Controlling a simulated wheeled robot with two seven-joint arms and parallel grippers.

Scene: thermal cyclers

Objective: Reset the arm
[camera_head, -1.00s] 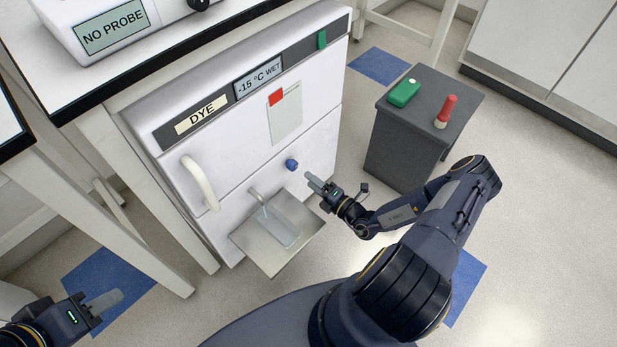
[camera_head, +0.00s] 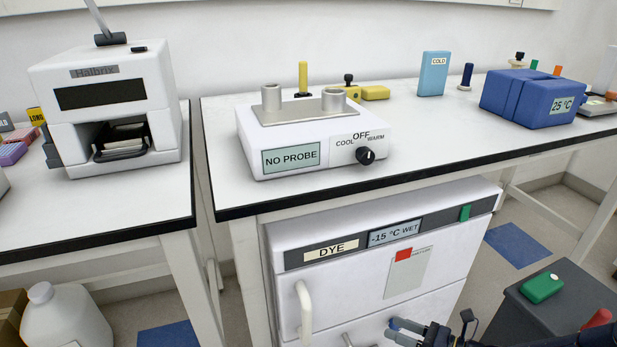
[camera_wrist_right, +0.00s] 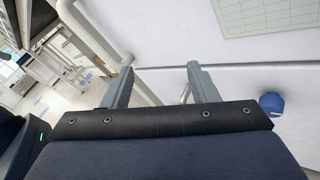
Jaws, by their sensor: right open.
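My right gripper (camera_head: 399,331) shows at the bottom edge of the head view, in front of the lower part of the white DYE freezer (camera_head: 345,285). In the right wrist view its two fingers (camera_wrist_right: 158,88) stand apart with nothing between them. The freezer's white front fills much of that view beyond the fingers, and a blue knob (camera_wrist_right: 272,103) shows to the right of them. Most of my right arm is outside the head view. My left gripper is in neither view.
The NO PROBE unit (camera_head: 312,135) stands on the bench (camera_head: 420,130) above the freezer. A white Halbrix machine (camera_head: 110,110) is on the left bench. A dark grey cabinet (camera_head: 560,305) with a green object (camera_head: 541,288) stands at the lower right. A white jug (camera_head: 65,320) is at the lower left.

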